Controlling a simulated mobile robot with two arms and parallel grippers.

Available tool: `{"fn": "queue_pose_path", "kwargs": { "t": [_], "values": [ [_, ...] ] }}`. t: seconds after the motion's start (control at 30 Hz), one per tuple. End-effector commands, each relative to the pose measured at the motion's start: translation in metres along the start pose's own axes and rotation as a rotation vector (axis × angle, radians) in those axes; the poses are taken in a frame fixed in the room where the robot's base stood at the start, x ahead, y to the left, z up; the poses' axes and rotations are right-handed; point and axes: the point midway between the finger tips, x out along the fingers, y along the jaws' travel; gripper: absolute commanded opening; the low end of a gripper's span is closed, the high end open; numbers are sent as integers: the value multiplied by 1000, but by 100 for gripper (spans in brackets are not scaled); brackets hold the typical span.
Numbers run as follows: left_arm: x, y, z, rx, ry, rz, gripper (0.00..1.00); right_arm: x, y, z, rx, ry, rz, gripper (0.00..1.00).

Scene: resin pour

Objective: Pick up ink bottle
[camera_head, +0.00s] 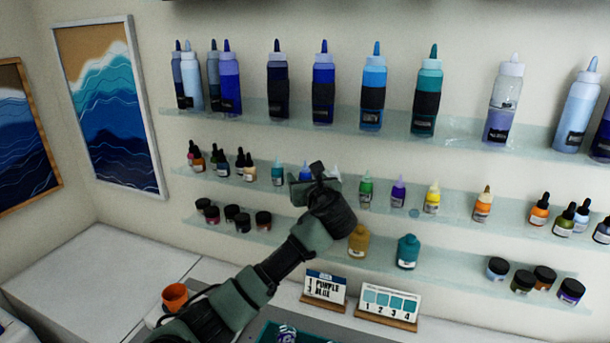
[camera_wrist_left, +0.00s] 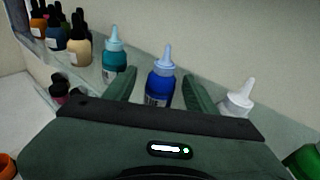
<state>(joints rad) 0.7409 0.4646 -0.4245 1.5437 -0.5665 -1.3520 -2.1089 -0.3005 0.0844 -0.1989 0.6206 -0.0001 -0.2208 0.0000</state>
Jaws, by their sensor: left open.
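A small blue ink bottle (camera_wrist_left: 161,86) with a light blue nozzle cap stands upright on the middle shelf. In the left wrist view it sits between the two green fingers of my left gripper (camera_wrist_left: 160,76), with visible gaps on both sides. The gripper is open. In the head view my left gripper (camera_head: 314,178) reaches up to the middle shelf and hides most of the blue bottle (camera_head: 305,168). A teal ink bottle (camera_wrist_left: 115,60) stands to its left and a white-capped bottle (camera_wrist_left: 238,100) to its right. My right gripper is not in view.
The middle shelf also holds green (camera_head: 366,190), purple (camera_head: 398,192) and yellow (camera_head: 432,198) bottles. Larger squeeze bottles stand on the top shelf (camera_head: 345,135). The lower shelf holds jars. An orange cup (camera_head: 175,297) and two cards (camera_head: 325,288) are on the counter below.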

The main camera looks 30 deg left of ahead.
Motion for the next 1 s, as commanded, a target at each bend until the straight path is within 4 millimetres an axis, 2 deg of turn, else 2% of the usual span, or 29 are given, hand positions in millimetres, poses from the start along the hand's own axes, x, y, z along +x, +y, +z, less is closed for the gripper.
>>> {"fn": "queue_pose_path", "kwargs": {
  "t": [0.17,0.37,0.4,0.67,0.87,0.93,1.0],
  "values": [
    [0,0,0,-1,-1,-1,56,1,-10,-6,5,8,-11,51],
    [0,0,0,-1,-1,0,3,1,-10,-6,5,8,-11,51],
    [0,0,0,-1,-1,0,0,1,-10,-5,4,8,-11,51],
    [0,0,0,-1,-1,-1,0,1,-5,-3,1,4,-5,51],
    [-3,1,3,-4,-4,-2,0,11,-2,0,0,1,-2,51],
    [-5,2,6,-4,-4,-1,0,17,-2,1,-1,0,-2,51],
    [-6,2,19,-7,-6,-1,0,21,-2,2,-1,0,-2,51]
  ]
}}
